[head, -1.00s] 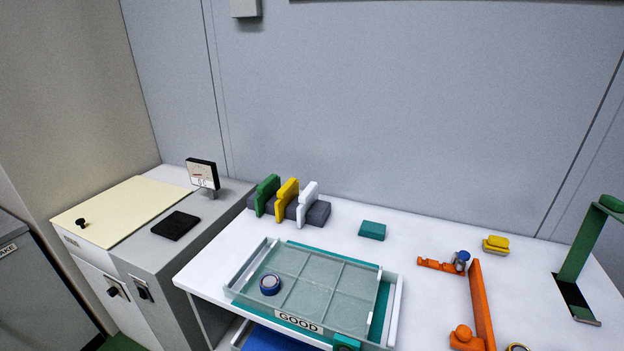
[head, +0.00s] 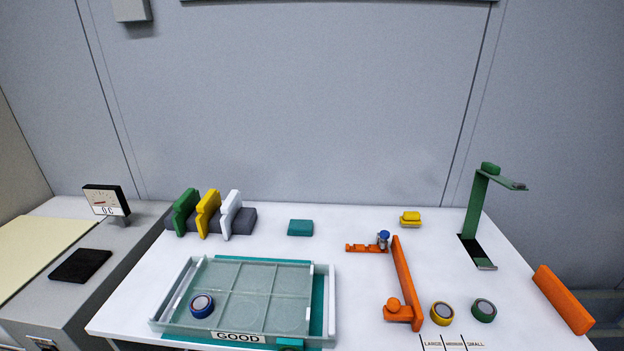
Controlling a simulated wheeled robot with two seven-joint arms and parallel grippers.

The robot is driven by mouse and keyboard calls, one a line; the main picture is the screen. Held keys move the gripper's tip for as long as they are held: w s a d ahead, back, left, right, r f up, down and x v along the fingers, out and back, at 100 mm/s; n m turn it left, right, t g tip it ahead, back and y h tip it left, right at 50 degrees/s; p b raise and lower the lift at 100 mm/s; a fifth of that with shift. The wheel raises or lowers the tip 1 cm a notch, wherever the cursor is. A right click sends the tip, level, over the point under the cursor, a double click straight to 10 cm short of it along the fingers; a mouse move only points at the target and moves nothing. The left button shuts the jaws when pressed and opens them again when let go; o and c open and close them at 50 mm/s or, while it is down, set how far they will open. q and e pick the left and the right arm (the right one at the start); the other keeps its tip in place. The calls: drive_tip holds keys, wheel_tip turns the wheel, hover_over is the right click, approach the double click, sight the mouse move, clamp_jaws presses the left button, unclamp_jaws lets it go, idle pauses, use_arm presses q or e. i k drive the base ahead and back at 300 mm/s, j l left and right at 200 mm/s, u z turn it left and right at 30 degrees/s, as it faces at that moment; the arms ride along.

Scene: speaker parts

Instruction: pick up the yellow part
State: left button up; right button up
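A round yellow-rimmed part (head: 442,313) with a dark grey centre lies on the white table, right of the orange bar's lower end. It stands apart from the similar green-rimmed part (head: 483,310) to its right. A third such part with a blue rim (head: 201,305) lies in the left of the clear tray marked GOOD (head: 325,300). Other yellow things are a small block (head: 410,217) at the back right and an upright yellow piece (head: 207,214) in the grey rack. Neither of my grippers is in view.
An orange angled fixture (head: 403,280) stands left of the yellow-rimmed part. A green stand (head: 476,205) and an orange block (head: 563,300) are at the right. Size labels (head: 453,344) mark the front edge.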

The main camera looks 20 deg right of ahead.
sight(442, 313)
drive_tip(key=z, duration=1.6)
drive_tip(key=k+u, duration=0.1)
drive_tip(key=u, duration=0.35)
drive_tip(key=j+u, duration=0.15)
drive_tip(key=u, duration=0.3)
drive_tip(key=k+j+u, duration=0.1)
drive_tip(key=u, duration=0.4)
drive_tip(key=z, duration=1.55)
drive_tip(key=i+l+u, duration=0.2)
drive_tip(key=l, duration=0.25)
drive_tip(key=l+u, duration=0.15)
drive_tip(key=l, duration=0.3)
drive_tip(key=i+l+u, duration=0.2)
drive_tip(key=l, duration=0.3)
drive_tip(key=k, duration=0.05)
